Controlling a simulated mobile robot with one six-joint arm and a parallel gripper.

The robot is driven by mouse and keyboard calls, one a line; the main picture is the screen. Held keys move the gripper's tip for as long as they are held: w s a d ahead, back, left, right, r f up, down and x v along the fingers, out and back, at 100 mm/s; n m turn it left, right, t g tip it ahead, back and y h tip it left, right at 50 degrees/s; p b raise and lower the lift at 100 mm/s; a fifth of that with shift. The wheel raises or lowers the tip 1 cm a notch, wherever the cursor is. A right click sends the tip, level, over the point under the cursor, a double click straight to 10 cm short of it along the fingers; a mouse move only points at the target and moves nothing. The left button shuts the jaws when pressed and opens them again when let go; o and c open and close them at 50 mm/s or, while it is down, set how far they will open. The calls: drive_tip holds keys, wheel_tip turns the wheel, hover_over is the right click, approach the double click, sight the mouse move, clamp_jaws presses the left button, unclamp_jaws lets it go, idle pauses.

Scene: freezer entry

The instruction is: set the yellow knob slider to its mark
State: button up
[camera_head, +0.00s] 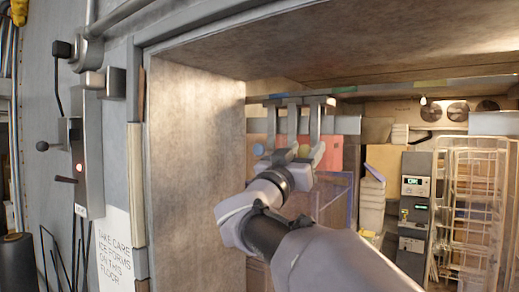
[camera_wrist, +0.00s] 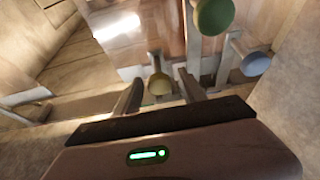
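The yellow knob (camera_wrist: 160,85) shows in the wrist view, on a grey slider stem, between my gripper's fingers with gaps on both sides. My gripper (camera_wrist: 160,82) is open around it and not closed on it. In the head view my gripper (camera_head: 302,160) reaches up to the hanging sliders, and the yellow knob (camera_head: 304,150) shows near its fingers.
A green knob (camera_wrist: 214,15) and a blue knob (camera_wrist: 256,63) hang to the right of the yellow one in the wrist view. The entry's left wall (camera_head: 195,170) stands close to my arm. A wire rack (camera_head: 470,205) is at the right.

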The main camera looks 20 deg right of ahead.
clamp_jaws()
idle(1.3)
